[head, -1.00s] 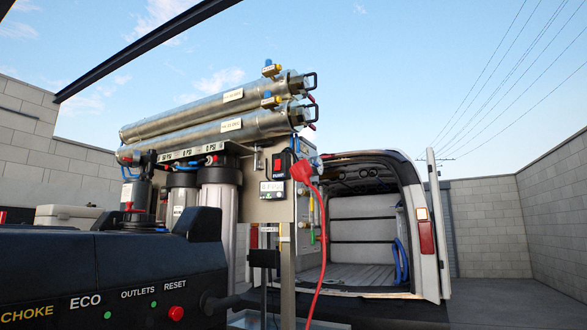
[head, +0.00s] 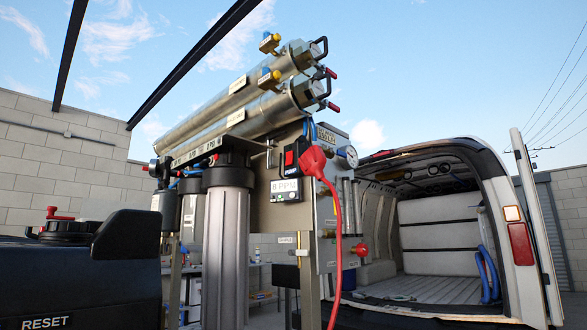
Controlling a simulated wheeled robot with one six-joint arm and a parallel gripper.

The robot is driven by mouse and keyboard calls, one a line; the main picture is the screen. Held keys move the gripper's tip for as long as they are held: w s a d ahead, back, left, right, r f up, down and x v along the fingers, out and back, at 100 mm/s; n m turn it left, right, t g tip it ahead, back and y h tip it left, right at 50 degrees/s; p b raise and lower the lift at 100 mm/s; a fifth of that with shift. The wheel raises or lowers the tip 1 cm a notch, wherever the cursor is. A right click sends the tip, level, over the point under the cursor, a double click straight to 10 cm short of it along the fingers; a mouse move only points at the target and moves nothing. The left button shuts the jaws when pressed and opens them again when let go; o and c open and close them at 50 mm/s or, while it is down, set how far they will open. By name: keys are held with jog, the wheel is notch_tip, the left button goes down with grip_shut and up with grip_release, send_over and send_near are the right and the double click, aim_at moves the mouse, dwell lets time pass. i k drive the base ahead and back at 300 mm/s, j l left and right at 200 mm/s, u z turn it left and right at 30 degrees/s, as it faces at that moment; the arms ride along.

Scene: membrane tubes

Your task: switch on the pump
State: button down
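The pump switch (head: 289,158) is a red rocker on a small black box, with a label reading PUMP beside it. It is on the side of the water-treatment rig's metal panel (head: 262,214). A red plug (head: 314,162) sits right beside the switch, and its red cable (head: 335,235) hangs down. A small display (head: 285,190) reading "8 PPM" is just below the switch. I cannot tell whether the switch is on. My gripper is not in view.
Two steel membrane tubes (head: 225,108) lie above the panel. A black generator (head: 85,270) with a RESET label fills the lower left. An open white van (head: 497,185) is behind at right.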

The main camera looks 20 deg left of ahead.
aim_at(290, 155)
jog(key=i+j, duration=0.6)
jog(key=i, duration=0.2)
